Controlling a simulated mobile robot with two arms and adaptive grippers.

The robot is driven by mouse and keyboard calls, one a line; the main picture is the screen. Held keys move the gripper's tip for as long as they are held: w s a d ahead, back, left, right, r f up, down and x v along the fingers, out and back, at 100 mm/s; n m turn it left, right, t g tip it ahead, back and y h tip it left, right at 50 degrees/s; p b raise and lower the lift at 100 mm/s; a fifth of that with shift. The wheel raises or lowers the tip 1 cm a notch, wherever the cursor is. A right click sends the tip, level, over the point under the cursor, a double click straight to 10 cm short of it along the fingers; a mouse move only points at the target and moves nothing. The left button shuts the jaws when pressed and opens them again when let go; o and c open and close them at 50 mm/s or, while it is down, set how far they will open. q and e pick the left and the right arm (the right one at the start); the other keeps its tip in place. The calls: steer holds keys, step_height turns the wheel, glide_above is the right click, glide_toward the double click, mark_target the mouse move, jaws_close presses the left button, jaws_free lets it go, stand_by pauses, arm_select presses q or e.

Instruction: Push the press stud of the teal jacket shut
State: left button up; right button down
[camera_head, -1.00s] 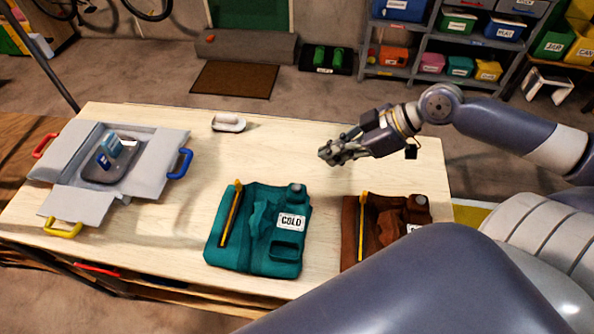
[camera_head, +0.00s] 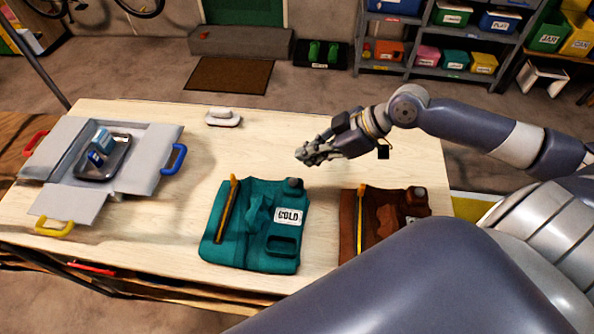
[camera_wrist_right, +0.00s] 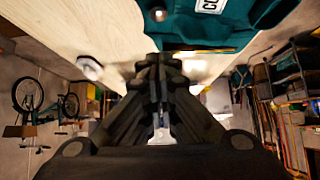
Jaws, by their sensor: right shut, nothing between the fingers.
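The teal jacket (camera_head: 232,243) lies flat on the table, with a white COLD label, an orange-yellow strip down its left side and a dark round stud (camera_head: 293,184) at its top right corner. In the right wrist view the jacket (camera_wrist_right: 215,32) is at the top, with the round stud (camera_wrist_right: 158,14) near its edge. My right gripper (camera_head: 303,155) is shut and empty, above the table just beyond the jacket's top edge. It also shows in the right wrist view (camera_wrist_right: 158,62). Whether the stud is pressed down cannot be told. My left gripper is not in view.
A brown jacket (camera_head: 386,215) lies right of the teal one, partly hidden by my arm. A grey open box (camera_head: 62,150) with coloured handles stands at the left, holding a dark tray (camera_head: 118,160). A white dish (camera_head: 222,117) sits at the back. Bare wood (camera_head: 240,155) lies between.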

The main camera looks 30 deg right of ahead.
mark_target(297, 181)
steer(key=a+f, duration=0.1)
steer(key=f, duration=0.1)
steer(key=w+f+p, duration=0.1)
steer(key=f, duration=0.1)
steer(key=w+a+f+p, duration=0.1)
steer(key=f, duration=0.1)
steer(key=shift+a, duration=0.3)
steer(key=shift+s+f, duration=0.15)
steer(key=shift+f, duration=0.4)
